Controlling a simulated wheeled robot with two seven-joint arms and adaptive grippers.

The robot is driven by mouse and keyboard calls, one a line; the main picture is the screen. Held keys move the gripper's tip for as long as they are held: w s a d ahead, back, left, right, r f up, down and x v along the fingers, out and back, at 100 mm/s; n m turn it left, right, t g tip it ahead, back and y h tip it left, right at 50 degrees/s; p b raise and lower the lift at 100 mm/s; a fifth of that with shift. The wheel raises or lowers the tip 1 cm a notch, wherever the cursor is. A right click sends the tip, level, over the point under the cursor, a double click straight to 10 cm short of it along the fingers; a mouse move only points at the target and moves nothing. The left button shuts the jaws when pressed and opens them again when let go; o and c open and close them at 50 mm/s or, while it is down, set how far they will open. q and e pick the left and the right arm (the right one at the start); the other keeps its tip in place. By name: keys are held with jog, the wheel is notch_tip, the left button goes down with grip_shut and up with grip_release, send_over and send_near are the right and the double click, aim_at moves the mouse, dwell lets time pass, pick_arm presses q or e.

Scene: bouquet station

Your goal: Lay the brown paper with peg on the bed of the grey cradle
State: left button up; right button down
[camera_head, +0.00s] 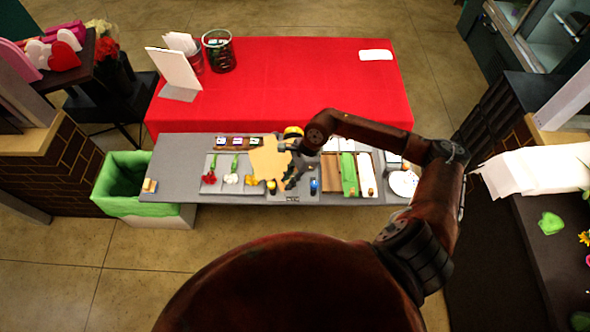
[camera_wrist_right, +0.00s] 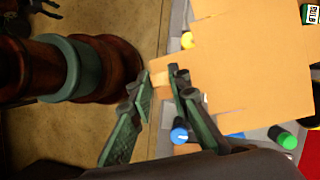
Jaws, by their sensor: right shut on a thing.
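The brown paper with peg (camera_head: 268,157) is a flat tan sheet above the middle of the grey table. In the right wrist view the sheet (camera_wrist_right: 255,55) fills the upper right, with a narrow tan tab reaching between my fingers. My right gripper (camera_head: 289,181) is at the sheet's near right edge. In the wrist view the gripper (camera_wrist_right: 162,78) is shut on that tab. The grey cradle cannot be made out clearly; the sheet and my gripper may cover it. Whether the sheet touches anything beneath is unclear. My left gripper is not in view.
Flowers (camera_head: 232,178) lie left of the sheet on the grey table (camera_head: 175,165). Brown, green and white strips (camera_head: 349,174) lie to the right. A blue-topped item (camera_head: 314,186) stands close to my gripper. A red table (camera_head: 300,85) is behind; a green-lined bin (camera_head: 122,185) is left.

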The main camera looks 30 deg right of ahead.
jog(key=d+m, duration=0.1)
jog(key=m+t+p, duration=0.1)
jog(key=shift+d+r+m, duration=0.4)
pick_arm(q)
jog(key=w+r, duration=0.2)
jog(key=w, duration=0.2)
pick_arm(e)
jog(key=shift+m+t+h, duration=0.3)
jog(key=shift+m, duration=0.2)
jog(key=shift+w+d+f+b, duration=0.15)
jog(key=shift+f+b, duration=0.55)
jog(key=shift+f, duration=0.7)
jog(key=shift+s+d+f+b, duration=0.15)
jog(key=shift+f+b, duration=0.5)
jog(key=shift+f, duration=0.75)
notch_tip(320, 180, down, 3)
jog(key=b, duration=0.2)
jog(key=shift+w+r+b, duration=0.1)
jog(key=shift+r+b, duration=0.05)
jog(key=shift+b, duration=0.2)
pick_arm(q)
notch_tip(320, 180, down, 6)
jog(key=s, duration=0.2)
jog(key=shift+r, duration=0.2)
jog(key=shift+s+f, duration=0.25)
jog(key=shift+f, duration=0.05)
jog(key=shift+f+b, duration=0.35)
jog(key=shift+b, duration=0.25)
pick_arm(e)
jog(key=shift+f, duration=0.25)
